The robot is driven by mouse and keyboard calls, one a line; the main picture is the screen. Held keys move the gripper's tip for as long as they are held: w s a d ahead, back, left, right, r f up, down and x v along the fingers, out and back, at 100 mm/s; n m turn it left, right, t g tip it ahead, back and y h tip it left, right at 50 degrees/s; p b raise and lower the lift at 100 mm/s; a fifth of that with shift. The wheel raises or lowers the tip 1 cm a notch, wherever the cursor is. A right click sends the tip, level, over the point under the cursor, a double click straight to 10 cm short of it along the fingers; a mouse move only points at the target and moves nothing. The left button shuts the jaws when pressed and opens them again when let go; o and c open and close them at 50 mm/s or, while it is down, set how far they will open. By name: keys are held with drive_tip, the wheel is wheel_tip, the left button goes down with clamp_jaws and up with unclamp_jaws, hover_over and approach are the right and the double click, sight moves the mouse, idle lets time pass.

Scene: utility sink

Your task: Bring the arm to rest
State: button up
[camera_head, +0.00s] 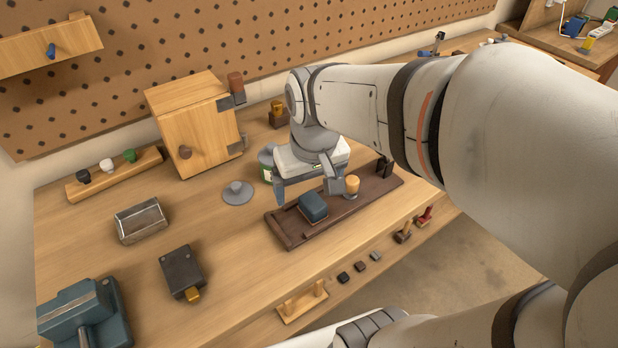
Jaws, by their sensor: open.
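My gripper (308,193) is open, with its fingers pointing down and spread apart. It hangs over the back part of a dark brown wooden tray (284,232). A dark blue block (313,207) lies on the tray just in front of the fingers, and nothing shows between the jaws. I cannot tell how high the fingertips are above the tray. My arm reaches in from the right and covers part of the bench behind.
A small piece with an orange top (352,184) stands on the tray close to the right finger. A wooden cabinet (196,125) stands behind on the left. A grey lid (238,192), metal box (141,220), dark block (182,273) and blue vise (82,318) occupy the left bench.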

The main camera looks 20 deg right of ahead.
drive_tip(key=shift+m, duration=0.5)
drive_tip(key=s, duration=0.1)
drive_tip(key=s+f, duration=0.1)
drive_tip(key=s+d, duration=0.1)
drive_tip(key=s, duration=0.1)
drive_tip(key=shift+d+f, duration=0.1)
drive_tip(key=shift+f, duration=0.25)
